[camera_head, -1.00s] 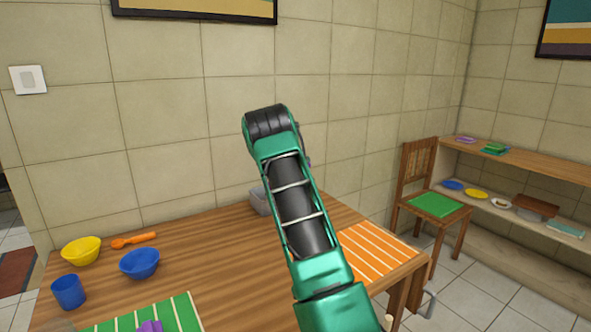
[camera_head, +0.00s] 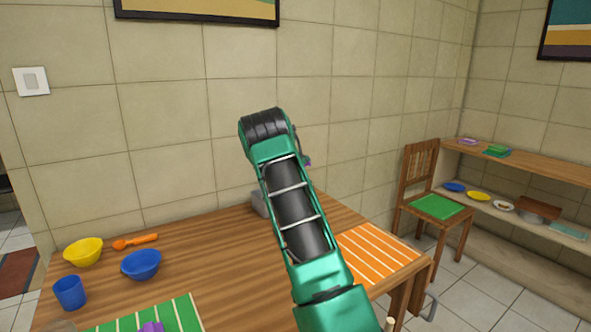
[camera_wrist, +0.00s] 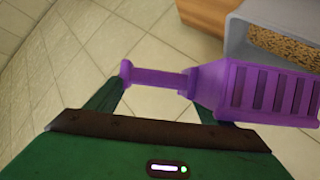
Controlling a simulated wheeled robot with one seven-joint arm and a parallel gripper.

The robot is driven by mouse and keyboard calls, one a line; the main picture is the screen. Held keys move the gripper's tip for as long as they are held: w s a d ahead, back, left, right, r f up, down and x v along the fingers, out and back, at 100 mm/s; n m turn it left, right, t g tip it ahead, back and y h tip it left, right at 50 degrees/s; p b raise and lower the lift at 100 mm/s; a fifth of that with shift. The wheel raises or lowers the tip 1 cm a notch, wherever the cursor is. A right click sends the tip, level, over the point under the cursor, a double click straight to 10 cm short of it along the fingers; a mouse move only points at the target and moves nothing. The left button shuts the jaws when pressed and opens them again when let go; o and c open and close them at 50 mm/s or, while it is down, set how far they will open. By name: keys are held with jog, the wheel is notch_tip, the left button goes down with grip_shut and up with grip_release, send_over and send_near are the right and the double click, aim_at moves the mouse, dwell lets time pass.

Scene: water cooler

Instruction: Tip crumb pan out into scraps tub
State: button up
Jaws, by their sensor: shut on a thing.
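The purple crumb pan (camera_wrist: 260,90) shows in the wrist view, its ribbed face toward the camera. My gripper (camera_wrist: 155,82) is shut on its handle, a finger at each end of the visible grip. No crumbs show on the visible face. The grey scraps tub (camera_wrist: 236,35) is at the upper right of the wrist view, just past the pan's wide end, with brown grainy bits in it. In the head view the tub (camera_head: 259,204) stands at the table's back edge, partly behind my arm. My gripper is hidden there; only a purple bit of the pan (camera_head: 307,162) shows.
The wooden table (camera_head: 200,250) holds a yellow bowl (camera_head: 83,252), a blue bowl (camera_head: 141,265), a blue cup (camera_head: 69,292), an orange spoon (camera_head: 135,241) and striped mats. The tiled wall rises close behind. A chair (camera_head: 435,207) and shelves stand right.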

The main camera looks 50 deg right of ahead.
jog(key=shift+w+a+r, duration=0.1)
jog(key=shift+r, duration=0.05)
jog(key=shift+w+a+r+n, duration=0.15)
jog(key=shift+w+r+n, duration=0.05)
jog(key=shift+r+n, duration=0.1)
jog(key=shift+w+a+r, duration=0.1)
jog(key=shift+w, duration=0.05)
dwell(0.5)
jog(key=shift+w+a+r+n+h, duration=0.15)
jog(key=shift+n+h, duration=0.15)
jog(key=shift+w+a+r+g, duration=0.1)
jog(key=shift+w+a+g, duration=0.05)
jog(key=shift+g, duration=0.15)
jog(key=shift+w+a+r+n, duration=0.1)
jog(key=shift+w+r+n, duration=0.05)
jog(key=shift+n, duration=0.15)
jog(key=shift+w+a+r, duration=0.1)
jog(key=shift+w+a, duration=0.05)
dwell(0.6)
jog(key=shift+w+a+r+n, duration=0.1)
jog(key=shift+w+a+n, duration=0.05)
jog(key=shift+n, duration=0.15)
